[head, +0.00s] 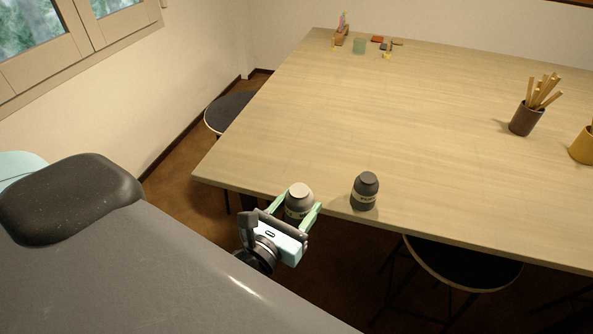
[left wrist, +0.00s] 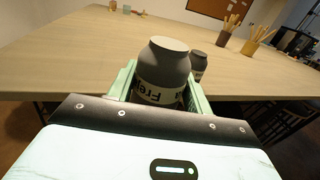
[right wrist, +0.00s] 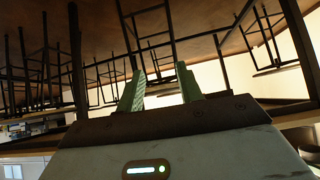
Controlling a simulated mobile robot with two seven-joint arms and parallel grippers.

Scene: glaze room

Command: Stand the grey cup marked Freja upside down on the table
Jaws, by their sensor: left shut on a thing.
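The grey cup marked Freja (head: 298,201) is between the fingers of my left gripper (head: 292,212), which is shut on it. The cup is held at the table's near edge, its narrow pale round end up. In the left wrist view the cup (left wrist: 163,68) shows part of its name on a white label band; the fingers hide its sides and its lower end is out of sight. The table (head: 400,110) lies beyond it. My right gripper (right wrist: 162,85) is open and empty in the right wrist view, away from the cup and out of the head view.
A second, darker grey cup (head: 365,190) with a label stands near the table's edge, just right of the held cup. A brown pot of sticks (head: 525,119) and a yellow pot (head: 583,147) stand at the right. Small items sit at the far left. The table's middle is clear.

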